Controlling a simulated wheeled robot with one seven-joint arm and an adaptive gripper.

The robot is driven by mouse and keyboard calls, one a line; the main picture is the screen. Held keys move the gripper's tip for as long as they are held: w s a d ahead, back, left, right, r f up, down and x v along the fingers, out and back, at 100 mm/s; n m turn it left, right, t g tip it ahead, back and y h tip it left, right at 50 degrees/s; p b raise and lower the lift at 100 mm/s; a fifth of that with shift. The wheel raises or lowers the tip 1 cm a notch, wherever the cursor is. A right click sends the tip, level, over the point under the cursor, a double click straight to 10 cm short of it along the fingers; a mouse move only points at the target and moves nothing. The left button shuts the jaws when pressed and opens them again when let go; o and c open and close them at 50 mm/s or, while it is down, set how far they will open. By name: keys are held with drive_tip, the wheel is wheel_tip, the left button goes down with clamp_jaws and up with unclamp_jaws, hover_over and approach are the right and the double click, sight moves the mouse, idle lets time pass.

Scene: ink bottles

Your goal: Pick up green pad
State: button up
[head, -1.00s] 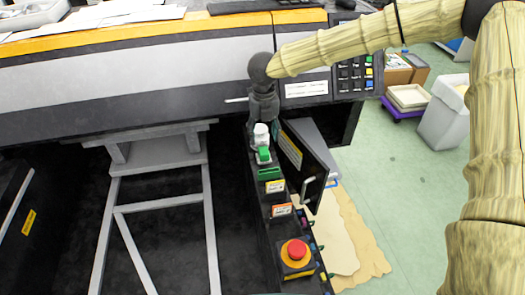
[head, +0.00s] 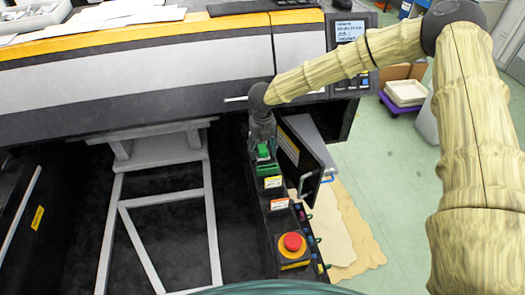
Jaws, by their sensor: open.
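A small bright green block (head: 263,153) sits near the far end of a narrow black shelf. A darker green flat piece (head: 268,169) lies just in front of it. I cannot tell which of the two is the green pad. My gripper (head: 262,141) is open and points down at the far end of the shelf, right at the bright green block. Its fingers overlap the block's far side in the picture, and I cannot tell if they touch it. The white bottle behind the block is hidden by my gripper.
Labelled ink cartridges (head: 274,183) and a red button on a yellow base (head: 292,243) line the shelf toward me. An open black door (head: 304,157) stands close on the right. The large printer body (head: 150,60) is behind. A grey frame (head: 160,205) stands left.

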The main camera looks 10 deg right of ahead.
sight(262, 147)
drive_tip(key=shift+s+r, duration=0.1)
drive_tip(key=shift+c, duration=0.4)
drive_tip(key=c, duration=1)
drive_tip(key=shift+r, duration=0.1)
wheel_tip(262, 147, up, 10)
drive_tip(key=b, duration=0.3)
drive_tip(key=shift+b, duration=0.35)
